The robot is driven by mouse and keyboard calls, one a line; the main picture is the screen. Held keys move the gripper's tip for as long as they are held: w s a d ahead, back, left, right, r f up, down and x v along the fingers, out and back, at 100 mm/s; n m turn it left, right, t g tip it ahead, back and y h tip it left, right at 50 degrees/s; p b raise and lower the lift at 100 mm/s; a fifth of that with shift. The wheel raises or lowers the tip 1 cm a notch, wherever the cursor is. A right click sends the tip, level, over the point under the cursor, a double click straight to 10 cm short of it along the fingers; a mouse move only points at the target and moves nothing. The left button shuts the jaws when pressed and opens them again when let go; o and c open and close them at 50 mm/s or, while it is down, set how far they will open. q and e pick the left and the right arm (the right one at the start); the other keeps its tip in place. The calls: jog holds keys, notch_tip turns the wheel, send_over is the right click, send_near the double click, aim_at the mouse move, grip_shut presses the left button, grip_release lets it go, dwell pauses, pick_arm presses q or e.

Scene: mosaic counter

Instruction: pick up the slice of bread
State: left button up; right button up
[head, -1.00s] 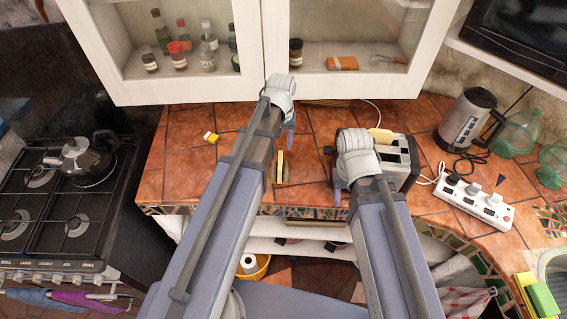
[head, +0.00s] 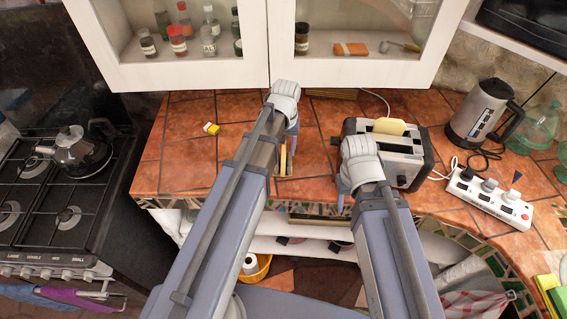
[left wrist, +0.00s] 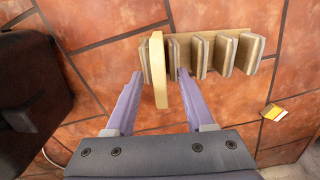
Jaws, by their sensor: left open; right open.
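A pale slice of bread (left wrist: 158,70) stands on edge at a wooden slotted rack (left wrist: 241,52) on the tiled counter, seen in the left wrist view. In the head view its edge (head: 283,160) shows beside my left arm, which hides most of the rack. My left gripper (left wrist: 159,72) is open, with one finger on each side of the slice in the picture; contact cannot be told. In the head view the left gripper (head: 291,140) points down. My right gripper (head: 343,190) is open in front of the toaster (head: 404,165). Another pale slice (head: 389,126) sticks out of the toaster.
A kettle (head: 478,112) and a power strip (head: 488,198) stand right of the toaster. A small yellow box (head: 211,128) lies on the left of the counter. A stove (head: 60,205) is further left. A white cabinet (head: 190,75) hangs above the counter.

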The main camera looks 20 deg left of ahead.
pick_arm(q)
jog(key=shift+f, duration=0.1)
grip_shut()
dwell(0.4)
notch_tip(320, 180, up, 10)
jog(key=p, duration=1)
